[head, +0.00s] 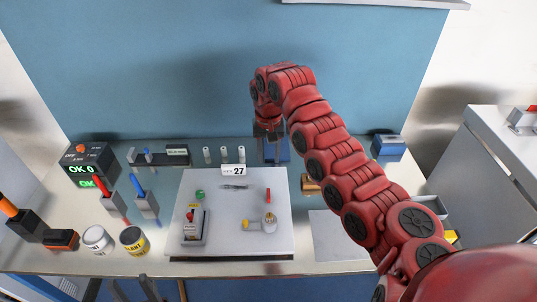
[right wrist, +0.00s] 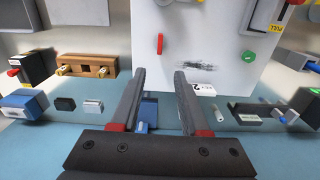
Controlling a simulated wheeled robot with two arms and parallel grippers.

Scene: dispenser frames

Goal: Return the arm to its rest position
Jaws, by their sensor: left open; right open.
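My right arm (head: 335,155) is red and reaches from the lower right to the back of the table. Its gripper (head: 269,160) points down at the table's back edge, in front of the blue wall. In the right wrist view the gripper (right wrist: 160,74) is open, with no object gripped. A blue block (right wrist: 148,108) shows between the fingers, seemingly beyond them; I cannot tell how close. My left gripper (head: 128,279) appears only as grey fingers at the bottom edge, below the table's front edge, apart and empty.
White cylinders (head: 224,154) stand left of my right gripper. A wooden block (head: 311,188) is to its right. Two cans (head: 134,240) stand front left.

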